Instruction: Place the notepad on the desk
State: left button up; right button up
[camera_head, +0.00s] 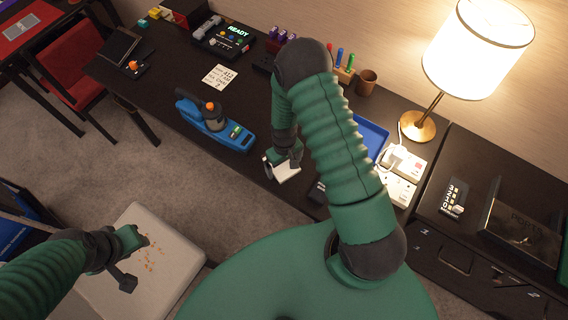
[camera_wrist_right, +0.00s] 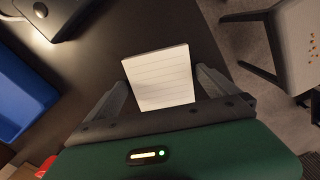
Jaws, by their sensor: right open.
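The notepad is a small white lined pad (camera_wrist_right: 158,76). In the right wrist view it lies between the two spread fingers of my right gripper (camera_wrist_right: 161,84), with visible gaps on both sides. In the head view the notepad (camera_head: 288,171) shows beside my right gripper (camera_head: 281,166), near the front edge of the dark desk (camera_head: 165,85). It appears to rest on the desk by that edge. My right gripper is open. My left gripper (camera_head: 136,262) is at lower left, above a beige chair seat and away from the desk; its finger gap is unclear.
A blue tool (camera_head: 215,120) and a written paper sheet (camera_head: 220,77) lie left of the notepad. A blue tray (camera_head: 370,138), white power strips (camera_head: 403,176) and a lit lamp (camera_head: 478,45) stand to the right. The beige chair (camera_head: 150,265) is in front.

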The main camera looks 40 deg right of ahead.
jog(key=shift+r, duration=0.15)
notch_tip(320, 180, up, 12)
notch_tip(320, 180, up, 9)
jog(key=t, duration=0.2)
send_over(284, 166)
jog(key=s+a, duration=0.4)
jog(key=a, duration=0.1)
jog(key=shift+t, duration=0.3)
jog(key=s+a+r, duration=0.2)
jog(key=s, duration=0.1)
jog(key=shift+s+a+r, duration=0.1)
jog(key=shift+r, duration=0.3)
jog(key=shift+s+r, duration=0.1)
jog(key=shift+s, duration=0.1)
jog(key=shift+w+a, duration=0.15)
